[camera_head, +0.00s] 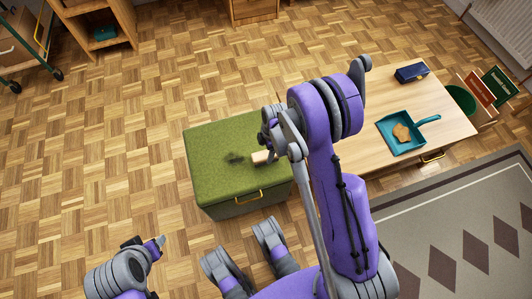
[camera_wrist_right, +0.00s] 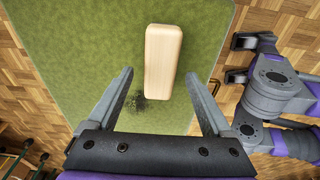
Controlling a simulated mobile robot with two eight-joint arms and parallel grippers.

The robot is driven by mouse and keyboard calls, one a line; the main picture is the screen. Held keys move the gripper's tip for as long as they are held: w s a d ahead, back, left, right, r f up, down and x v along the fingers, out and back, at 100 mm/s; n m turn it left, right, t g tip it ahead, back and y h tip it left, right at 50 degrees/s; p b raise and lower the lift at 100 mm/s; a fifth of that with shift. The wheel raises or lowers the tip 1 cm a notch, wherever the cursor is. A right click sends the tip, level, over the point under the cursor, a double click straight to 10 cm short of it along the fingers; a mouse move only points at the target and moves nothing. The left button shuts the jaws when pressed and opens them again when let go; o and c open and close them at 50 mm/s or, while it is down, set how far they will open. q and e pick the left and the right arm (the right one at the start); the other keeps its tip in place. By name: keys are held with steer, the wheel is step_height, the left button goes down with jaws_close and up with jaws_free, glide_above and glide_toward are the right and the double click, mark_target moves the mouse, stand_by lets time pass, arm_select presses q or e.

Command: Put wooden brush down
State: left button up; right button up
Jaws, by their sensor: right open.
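The wooden brush (camera_wrist_right: 163,60) shows in the right wrist view as a pale, rounded wooden block on the green top of a low cabinet (camera_head: 215,140). In the head view the brush (camera_head: 261,157) is partly hidden by my right arm. My right gripper (camera_wrist_right: 160,82) is open, its two fingers apart with the near end of the brush between them in the picture; neither finger visibly touches it. My right gripper also shows in the head view (camera_head: 268,138), partly covered. The bristles are hidden. My left gripper (camera_head: 150,244) is low at the left, away from the cabinet.
A dark speckled patch (camera_head: 234,158) lies on the green top beside the brush. To the right, a wooden table (camera_head: 365,160) bears a teal dustpan (camera_head: 398,147) with a tan thing in it and a dark blue box (camera_head: 411,73). Parquet floor left of the cabinet is clear.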

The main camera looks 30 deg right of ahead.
steer(key=s+a+r+m+t+h+p, duration=0.15)
steer(key=s+r+m, duration=0.25)
steer(key=r, duration=0.7)
steer(key=s+a+r+m+t+y, duration=0.1)
steer(key=s+a+r+m, duration=0.25)
steer(key=r, duration=0.75)
steer(key=s+a+r+m+t, duration=0.1)
steer(key=s+a+r+m, duration=0.1)
steer(key=s+m, duration=0.6)
steer(key=shift+s+r+t+h, duration=0.35)
steer(key=shift+s+r+h, duration=0.1)
steer(key=shift+s+r, duration=0.4)
